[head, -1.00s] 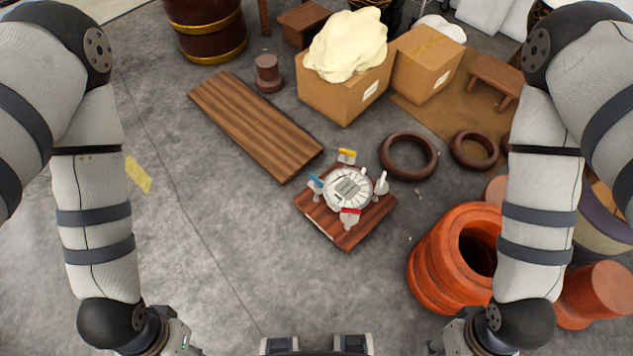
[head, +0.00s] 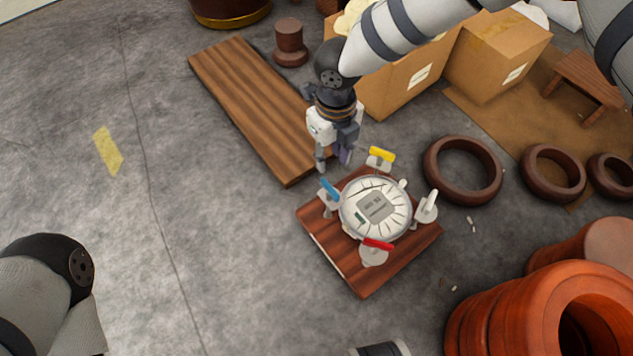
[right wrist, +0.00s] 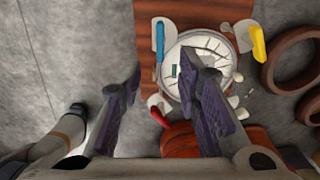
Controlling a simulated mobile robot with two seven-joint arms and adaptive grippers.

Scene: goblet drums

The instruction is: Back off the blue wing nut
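The blue wing nut (head: 329,189) stands at the left corner of a wooden board (head: 335,247), beside a round white drum head (head: 375,207) with a grey label. It also shows in the right wrist view (right wrist: 159,38), between the lines of the two fingers and beyond their tips. My right gripper (head: 333,167) points down just behind the blue wing nut, open, with nothing between its fingers (right wrist: 161,72). Other wing nuts around the drum head are yellow (head: 381,156), red (head: 377,244) and white (head: 427,208). My left gripper is out of view.
A long wooden plank (head: 252,105) lies behind the board to the left. Dark rings (head: 463,195) lie to its right. A large orange drum (head: 490,315) stands at the lower right. Cardboard boxes (head: 495,65) stand at the back.

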